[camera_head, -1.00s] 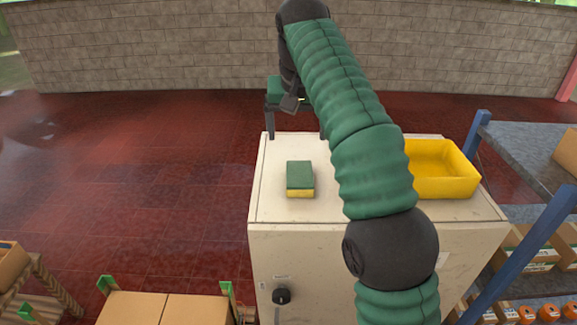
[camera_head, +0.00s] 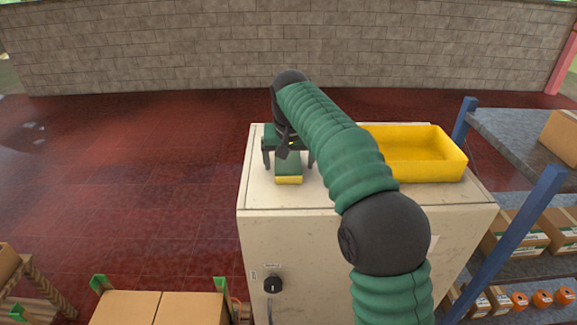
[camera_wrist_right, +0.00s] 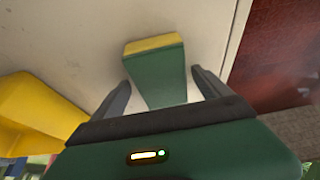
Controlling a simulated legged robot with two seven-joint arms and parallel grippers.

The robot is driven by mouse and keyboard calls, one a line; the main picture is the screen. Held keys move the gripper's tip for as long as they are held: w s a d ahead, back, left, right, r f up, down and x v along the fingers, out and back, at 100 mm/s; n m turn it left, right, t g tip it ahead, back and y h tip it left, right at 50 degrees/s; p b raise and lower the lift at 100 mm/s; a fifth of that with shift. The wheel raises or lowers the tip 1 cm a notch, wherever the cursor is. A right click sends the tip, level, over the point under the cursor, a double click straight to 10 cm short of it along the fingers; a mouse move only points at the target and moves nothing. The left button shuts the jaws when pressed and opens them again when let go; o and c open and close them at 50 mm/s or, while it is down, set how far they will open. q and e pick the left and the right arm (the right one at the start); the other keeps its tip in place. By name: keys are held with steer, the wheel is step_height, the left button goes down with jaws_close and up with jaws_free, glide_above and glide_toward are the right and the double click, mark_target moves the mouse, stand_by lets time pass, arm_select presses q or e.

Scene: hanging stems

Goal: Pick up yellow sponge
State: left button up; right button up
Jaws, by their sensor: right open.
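The yellow sponge (camera_head: 289,180) with a green top lies on the cream cabinet top, partly hidden behind my right gripper in the head view. My right gripper (camera_head: 288,163) is open above the sponge's far part, one finger to each side. In the right wrist view the sponge (camera_wrist_right: 155,72) lies between the two open fingers of the gripper (camera_wrist_right: 160,88), with its yellow edge facing away from the palm. I cannot tell whether the fingers touch it. My left gripper is not in view.
A yellow tray (camera_head: 425,172) stands on the cabinet (camera_head: 330,235) to the right of the sponge. A grey shelf with blue posts (camera_head: 515,236) is at the right. Cardboard boxes (camera_head: 160,307) are at the front left.

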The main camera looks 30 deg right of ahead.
steer(key=shift+w+f, duration=0.15)
steer(key=shift+w, duration=0.05)
steer(key=shift+a, duration=0.1)
steer(key=shift+c, duration=1.4)
steer(key=c, duration=1.3)
